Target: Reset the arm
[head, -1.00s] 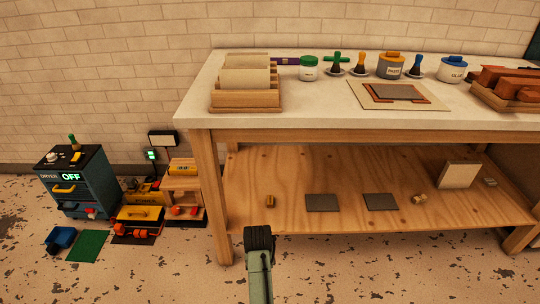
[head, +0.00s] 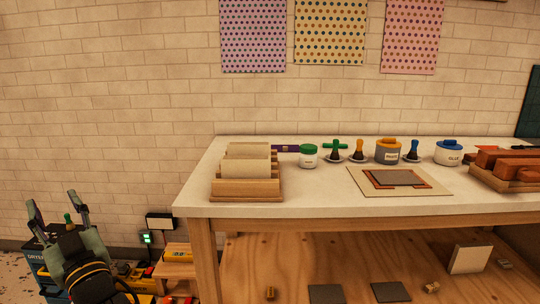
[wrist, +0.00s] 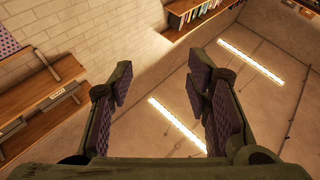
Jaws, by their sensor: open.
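My gripper (head: 57,212) is at the lower left in the head view, raised with its fingers pointing up. Its two fingers stand wide apart with nothing between them. In the wrist view the open fingers (wrist: 162,85) frame the ceiling and its light strips. My gripper is left of the workbench (head: 330,212) and apart from it. It partly hides the blue dryer cabinet (head: 38,262) behind it.
The bench holds a wooden rack with rolls (head: 247,187), jars such as the grey one (head: 387,154), and a framed plate (head: 397,180). Grey plates (head: 326,293) lie on the lower shelf. Patterned sheets (head: 330,30) hang on the wall. The wrist view shows a wall shelf (wrist: 190,20).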

